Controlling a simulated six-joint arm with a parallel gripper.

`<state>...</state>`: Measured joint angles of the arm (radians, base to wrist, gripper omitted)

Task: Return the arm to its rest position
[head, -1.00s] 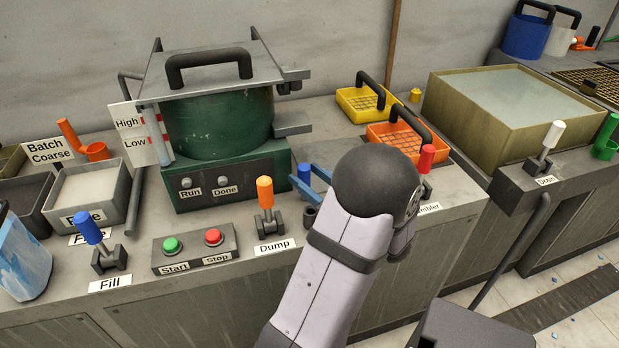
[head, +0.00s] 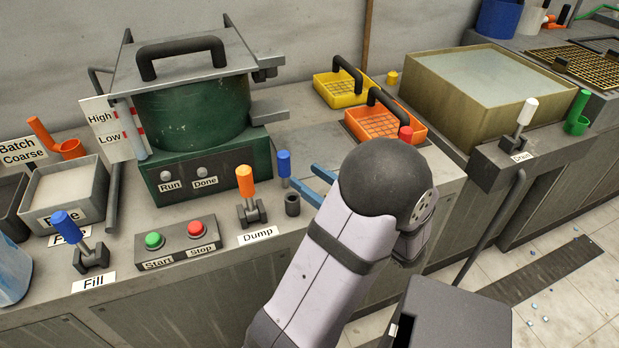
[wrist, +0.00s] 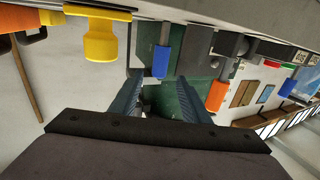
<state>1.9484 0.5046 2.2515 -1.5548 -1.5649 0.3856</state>
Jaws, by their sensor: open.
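My gripper (head: 313,183) shows in the head view as two blue fingers, partly hidden behind my arm's dark rounded joint. In the wrist view my gripper (wrist: 160,90) has its two fingers spread with nothing between them. The green drum machine (wrist: 165,100) shows beyond the gap. In the head view the fingers are just right of a blue-topped peg (head: 284,165) and apart from it. The orange Dump lever (head: 247,185) stands further left.
The Start/Stop box (head: 182,243) and the blue Fill lever (head: 75,235) are at the front left. A yellow basket (head: 340,89) and an orange basket (head: 380,122) lie behind my arm. A large basin (head: 450,100) and the white Drain lever (head: 524,118) are on the right.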

